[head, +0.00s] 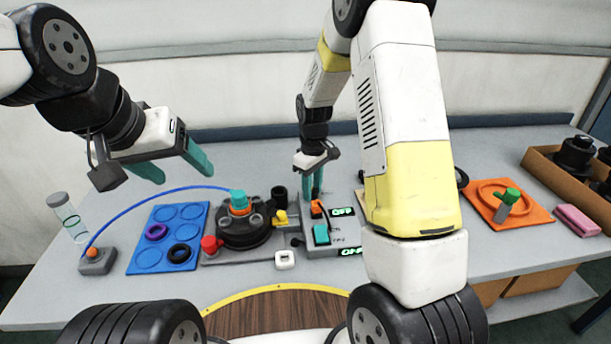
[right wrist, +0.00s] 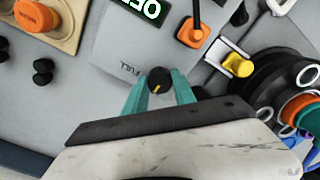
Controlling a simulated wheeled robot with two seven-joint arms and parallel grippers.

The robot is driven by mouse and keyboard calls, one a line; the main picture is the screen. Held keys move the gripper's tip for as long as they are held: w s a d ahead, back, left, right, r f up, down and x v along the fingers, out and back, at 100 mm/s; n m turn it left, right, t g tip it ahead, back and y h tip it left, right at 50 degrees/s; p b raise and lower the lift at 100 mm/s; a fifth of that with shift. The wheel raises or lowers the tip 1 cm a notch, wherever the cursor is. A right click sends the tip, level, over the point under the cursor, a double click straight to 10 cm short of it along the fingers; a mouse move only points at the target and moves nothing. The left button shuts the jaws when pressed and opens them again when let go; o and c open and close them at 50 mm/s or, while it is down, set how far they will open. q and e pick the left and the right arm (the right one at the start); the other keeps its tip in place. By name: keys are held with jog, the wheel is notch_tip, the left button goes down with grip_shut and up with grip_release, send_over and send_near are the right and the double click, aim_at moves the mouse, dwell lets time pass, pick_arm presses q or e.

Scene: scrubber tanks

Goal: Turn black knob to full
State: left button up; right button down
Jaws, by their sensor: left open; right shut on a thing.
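The black knob (right wrist: 160,80) sits on a grey panel (right wrist: 107,50) in the right wrist view. Its yellow mark points toward the bottom of that picture, slightly left. A label reading like "FULL" (right wrist: 129,67) is printed left of the knob, and the mark does not point at it. My right gripper (right wrist: 160,92) is shut on the knob, one teal finger on each side. In the head view my right gripper (head: 312,190) reaches down behind the orange switch, and the knob cannot be made out there. My left gripper (head: 182,172) is open and empty above the table.
An orange switch (right wrist: 192,34) and a lit green display (right wrist: 144,9) are close to the knob. A yellow-handled part (right wrist: 238,65) and black round unit (head: 243,232) stand beside the panel. A blue tray (head: 168,238) lies left. An orange board (head: 508,203) lies right.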

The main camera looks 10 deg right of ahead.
jog(key=m, duration=1.1)
jog(key=shift+m, duration=0.3)
dwell(0.3)
jog(key=c, duration=1)
grip_release()
jog(key=shift+c, duration=0.2)
